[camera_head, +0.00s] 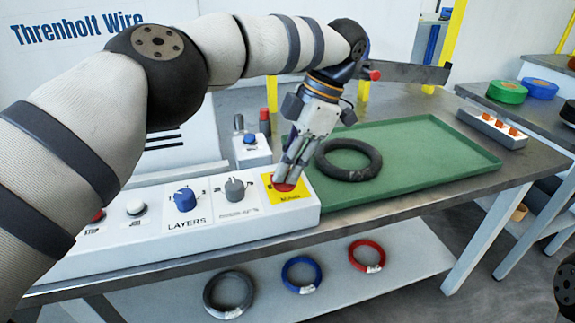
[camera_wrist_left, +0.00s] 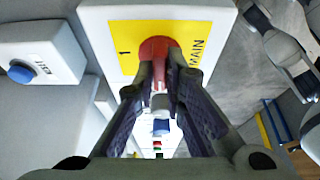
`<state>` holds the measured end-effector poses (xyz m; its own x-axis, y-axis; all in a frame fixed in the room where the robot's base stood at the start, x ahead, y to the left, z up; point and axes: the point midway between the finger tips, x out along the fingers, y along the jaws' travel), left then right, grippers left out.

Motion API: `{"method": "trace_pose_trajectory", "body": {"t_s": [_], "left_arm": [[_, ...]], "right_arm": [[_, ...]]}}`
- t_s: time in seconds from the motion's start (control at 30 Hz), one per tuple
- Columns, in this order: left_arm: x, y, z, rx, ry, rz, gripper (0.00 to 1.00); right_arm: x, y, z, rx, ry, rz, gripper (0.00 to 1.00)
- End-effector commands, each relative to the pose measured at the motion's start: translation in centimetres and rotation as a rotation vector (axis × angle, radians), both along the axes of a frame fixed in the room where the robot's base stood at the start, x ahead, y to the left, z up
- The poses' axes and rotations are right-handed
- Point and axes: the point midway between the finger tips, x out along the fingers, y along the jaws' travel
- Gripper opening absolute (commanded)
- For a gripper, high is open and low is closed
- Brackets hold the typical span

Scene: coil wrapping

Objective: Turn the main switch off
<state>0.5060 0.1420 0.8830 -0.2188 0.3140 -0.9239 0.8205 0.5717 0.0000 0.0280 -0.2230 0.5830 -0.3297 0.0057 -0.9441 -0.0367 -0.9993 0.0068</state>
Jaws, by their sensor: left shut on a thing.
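The main switch is a red knob (camera_head: 285,187) on a yellow plate (camera_head: 273,200) at the right end of the white control panel. In the left wrist view the red knob (camera_wrist_left: 156,47) sits on the yellow plate (camera_wrist_left: 119,38), marked "1" and "MAIN". My left gripper (camera_head: 284,176) reaches down from above and is shut on the knob. In the left wrist view its fingers (camera_wrist_left: 159,70) lie on either side of the knob. The fingers cover part of the knob and plate, so I cannot tell the switch's position. My right gripper is not in view.
A blue LAYERS knob (camera_head: 185,199) and a grey knob (camera_head: 235,189) sit left of the switch. A green tray (camera_head: 440,180) with a dark wrapped ring (camera_head: 349,161) lies right. A small box with a blue button (camera_head: 250,139) stands behind the panel.

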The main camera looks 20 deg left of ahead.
Motion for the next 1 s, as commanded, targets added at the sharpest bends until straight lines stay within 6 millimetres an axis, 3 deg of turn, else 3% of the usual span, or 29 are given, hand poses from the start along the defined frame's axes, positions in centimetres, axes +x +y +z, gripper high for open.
{"method": "trace_pose_trajectory", "body": {"t_s": [0.3,0.33,0.4,0.87,1.0], "left_arm": [[0.0,-0.1,-0.2,-0.002,0.002,0.001,0.0],[0.0,-0.1,-0.2,-0.002,0.002,0.001,0.18],[0.0,-0.1,-0.2,-0.002,0.002,0.001,0.31],[0.0,0.0,0.0,0.001,-0.001,-0.01,0.31],[-0.2,0.0,0.7,0.004,-0.009,-0.181,0.31]], "right_arm": [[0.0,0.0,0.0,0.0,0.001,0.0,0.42],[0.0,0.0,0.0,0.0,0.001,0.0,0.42],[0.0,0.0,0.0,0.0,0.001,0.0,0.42],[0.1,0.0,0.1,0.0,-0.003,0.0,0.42],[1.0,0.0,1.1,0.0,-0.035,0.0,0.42]]}}
